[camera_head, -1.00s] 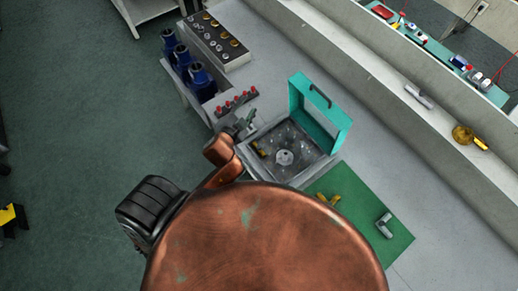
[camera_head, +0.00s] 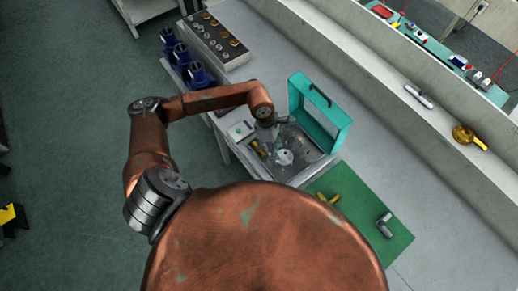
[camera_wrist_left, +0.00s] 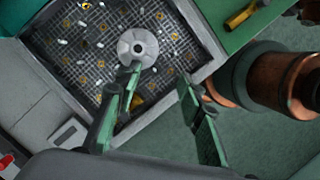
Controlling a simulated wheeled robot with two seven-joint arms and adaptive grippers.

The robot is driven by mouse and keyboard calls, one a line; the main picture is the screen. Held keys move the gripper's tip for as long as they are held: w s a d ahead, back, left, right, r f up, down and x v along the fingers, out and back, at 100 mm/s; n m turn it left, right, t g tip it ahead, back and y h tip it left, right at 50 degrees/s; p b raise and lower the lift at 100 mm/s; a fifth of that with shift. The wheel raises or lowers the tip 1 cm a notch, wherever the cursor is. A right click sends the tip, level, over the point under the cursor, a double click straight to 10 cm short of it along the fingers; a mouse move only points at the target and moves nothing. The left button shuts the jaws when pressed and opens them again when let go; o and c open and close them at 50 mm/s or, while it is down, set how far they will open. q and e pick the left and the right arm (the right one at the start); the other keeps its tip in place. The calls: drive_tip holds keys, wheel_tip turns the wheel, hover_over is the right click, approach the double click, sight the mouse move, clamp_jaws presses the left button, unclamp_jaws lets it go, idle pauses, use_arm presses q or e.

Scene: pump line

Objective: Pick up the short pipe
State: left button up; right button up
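My left gripper (camera_head: 278,132) is over the open teal-lidded case (camera_head: 318,108) in the head view. In the left wrist view its two fingers (camera_wrist_left: 160,80) are apart, with nothing between them. One fingertip overlaps the edge of a round grey part (camera_wrist_left: 137,46) on the case's dark mesh floor; I cannot tell whether they touch. A grey pipe-like piece (camera_head: 384,225) lies on the green mat (camera_head: 398,242), and a grey cylinder (camera_head: 418,96) lies on the pale ledge. I cannot tell which is the short pipe. My right gripper is not in view.
A yellow part (camera_head: 329,199) is on the mat near the case. A brass part (camera_head: 465,136) lies on the ledge. Blue pumps (camera_head: 184,57) and a tray of fittings (camera_head: 216,40) stand at the upper left. Pale bench surface beyond the case is clear.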

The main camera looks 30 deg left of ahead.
sight(259, 146)
use_arm(q)
drive_tip(key=a+y, duration=0.1)
drive_tip(key=a, duration=0.2)
drive_tip(key=w+a+y, duration=0.1)
drive_tip(key=a, duration=0.2)
drive_tip(key=a+f+y, duration=0.1)
drive_tip(key=a, duration=0.1)
drive_tip(key=shift+w+a, duration=0.15)
drive_tip(key=shift+a, duration=0.25)
wheel_tip(259, 146, down, 7)
drive_tip(key=shift+r+p, duration=0.15)
drive_tip(key=shift+p, duration=0.95)
drive_tip(key=shift+f, duration=0.3)
drive_tip(key=shift+c, duration=0.4)
drive_tip(key=c, duration=0.3)
clamp_jaws()
